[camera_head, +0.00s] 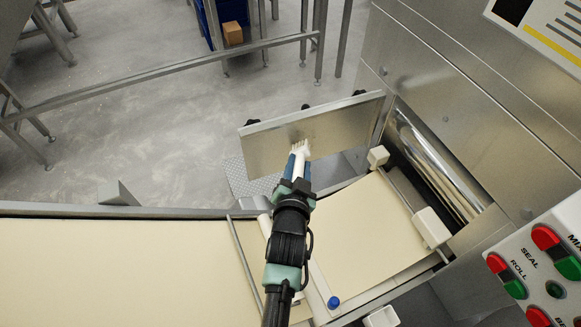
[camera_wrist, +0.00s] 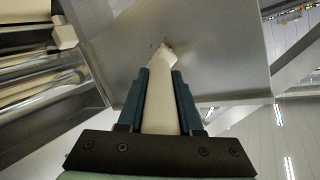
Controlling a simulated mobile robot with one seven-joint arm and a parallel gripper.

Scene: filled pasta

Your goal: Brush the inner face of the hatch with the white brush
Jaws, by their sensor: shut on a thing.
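The hatch (camera_head: 270,145) is a flat metal panel standing swung open from the machine, with its inner face toward me. It also fills the upper middle of the wrist view (camera_wrist: 220,45). My gripper (camera_head: 299,165) is shut on the white brush (camera_head: 301,150). In the wrist view the brush handle (camera_wrist: 160,105) lies between the two blue fingers, and its bristle end (camera_wrist: 156,62) points at the hatch face. The bristles overlap the lower middle of the panel and appear to touch it. A small dark mark (camera_wrist: 165,43) shows near the bristle tips.
Shiny rollers (camera_head: 435,165) sit in the opening right of the hatch. White blocks (camera_head: 432,227) flank the cream dough sheet (camera_head: 365,235). A button panel (camera_head: 540,265) stands at lower right. A metal rail (camera_head: 160,85) crosses the open floor behind.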

